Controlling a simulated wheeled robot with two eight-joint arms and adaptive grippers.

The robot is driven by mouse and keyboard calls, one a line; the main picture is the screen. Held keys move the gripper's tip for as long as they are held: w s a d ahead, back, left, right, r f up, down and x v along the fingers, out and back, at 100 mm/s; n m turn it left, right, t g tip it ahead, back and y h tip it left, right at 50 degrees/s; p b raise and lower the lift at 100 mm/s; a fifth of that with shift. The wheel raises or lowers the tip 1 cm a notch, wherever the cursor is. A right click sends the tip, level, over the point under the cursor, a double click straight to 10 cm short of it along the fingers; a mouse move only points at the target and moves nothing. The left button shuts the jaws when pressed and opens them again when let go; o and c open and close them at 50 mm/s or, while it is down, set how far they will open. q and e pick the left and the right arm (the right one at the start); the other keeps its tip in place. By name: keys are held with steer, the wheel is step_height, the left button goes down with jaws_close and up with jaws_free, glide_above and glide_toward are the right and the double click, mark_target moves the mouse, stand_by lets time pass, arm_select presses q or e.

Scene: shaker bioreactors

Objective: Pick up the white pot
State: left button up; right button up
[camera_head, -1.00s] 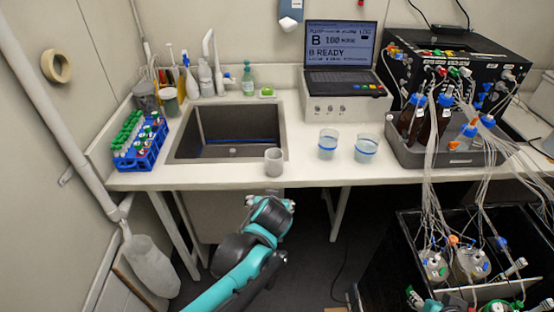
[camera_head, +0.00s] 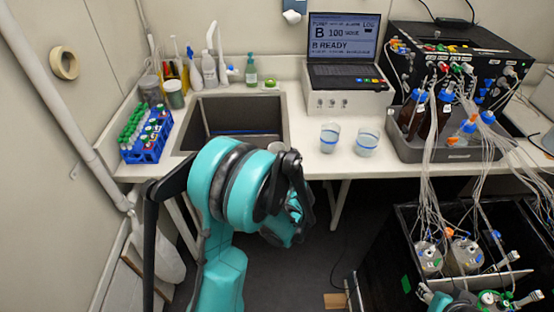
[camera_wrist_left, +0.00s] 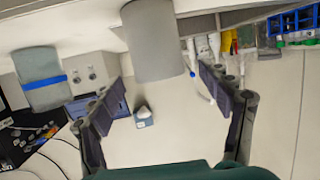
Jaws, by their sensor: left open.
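The white pot (camera_head: 277,147) stands on the counter's front edge by the sink. In the head view my left arm hides all but its top. In the left wrist view, which is upside down, the pot (camera_wrist_left: 155,42) shows large at the top middle. My left gripper (camera_wrist_left: 160,78) is open, with one finger on each side of the pot's line. The fingers look empty, and I cannot tell whether they touch the pot. A teal part at the lower right of the head view seems to be my right arm (camera_head: 426,294); its jaws cannot be made out.
Two beakers with blue bands (camera_head: 330,138) (camera_head: 367,142) stand right of the pot. The sink (camera_head: 190,125) lies behind it. A blue tube rack (camera_head: 147,140) is at the left. A laptop (camera_head: 344,52) and a bottle tray (camera_head: 452,152) are further right.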

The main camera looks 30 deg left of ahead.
mark_target(275, 147)
arm_select(q)
steer(key=b+x, duration=0.1)
steer(key=x, duration=0.3)
steer(key=shift+f, duration=0.2)
steer(key=shift+d+r, duration=0.1)
steer(key=shift+d, duration=0.05)
steer(key=shift+c, duration=1.1)
steer(key=c, duration=0.8)
steer(key=shift+c, duration=0.2)
